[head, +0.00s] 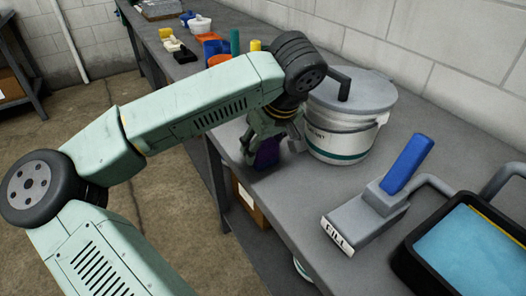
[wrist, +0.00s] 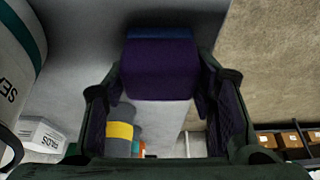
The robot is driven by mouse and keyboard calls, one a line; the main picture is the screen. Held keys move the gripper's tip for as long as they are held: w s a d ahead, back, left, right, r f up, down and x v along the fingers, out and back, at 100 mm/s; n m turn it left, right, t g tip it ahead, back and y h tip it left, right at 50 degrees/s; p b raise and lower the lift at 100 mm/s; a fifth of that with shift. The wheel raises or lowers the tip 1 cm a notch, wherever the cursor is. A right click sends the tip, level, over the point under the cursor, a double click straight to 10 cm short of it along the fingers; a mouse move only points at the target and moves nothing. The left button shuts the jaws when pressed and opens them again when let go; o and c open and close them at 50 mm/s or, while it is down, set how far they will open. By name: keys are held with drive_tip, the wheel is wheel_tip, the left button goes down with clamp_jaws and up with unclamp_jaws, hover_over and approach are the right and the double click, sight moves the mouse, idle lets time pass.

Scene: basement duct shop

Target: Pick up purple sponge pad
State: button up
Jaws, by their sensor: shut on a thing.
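The purple sponge pad (wrist: 160,70) is a dark purple block with a blue strip along its far edge in the wrist view. It lies between the two fingers of my gripper (wrist: 160,100), which is shut on it. In the head view the sponge pad (head: 267,152) shows as a small purple patch under my gripper (head: 268,140), at the bench's front edge beside the white bucket. My gripper and arm partly hide it there. I cannot tell whether it touches the bench top.
A white lidded bucket (head: 341,140) stands close to the right of my gripper. A grey tool with a blue handle (head: 408,163) and a black tray of blue material (head: 470,250) are nearer on the grey bench (head: 290,205). Several small items, including a white tub (head: 199,25), stand farther back.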

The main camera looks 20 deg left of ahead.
drive_tip(key=shift+r, duration=0.1)
drive_tip(key=shift+r+b, duration=0.35)
drive_tip(key=shift+r, duration=0.2)
wheel_tip(320, 180, up, 2)
drive_tip(key=shift+r+b, duration=0.1)
drive_tip(key=shift+b, duration=0.3)
drive_tip(key=s+d+b, duration=0.1)
drive_tip(key=s+d, duration=0.1)
drive_tip(key=s, duration=0.3)
drive_tip(key=s+d+r+b, duration=0.1)
drive_tip(key=s+d, duration=0.1)
drive_tip(key=s, duration=0.2)
drive_tip(key=s+d+b, duration=0.1)
drive_tip(key=s+d, duration=0.1)
drive_tip(key=s, duration=0.3)
drive_tip(key=shift+s+d+r+b, duration=0.25)
drive_tip(key=shift+s+b, duration=0.1)
drive_tip(key=shift+b, duration=0.05)
drive_tip(key=o, duration=0.6)
drive_tip(key=c, duration=0.5)
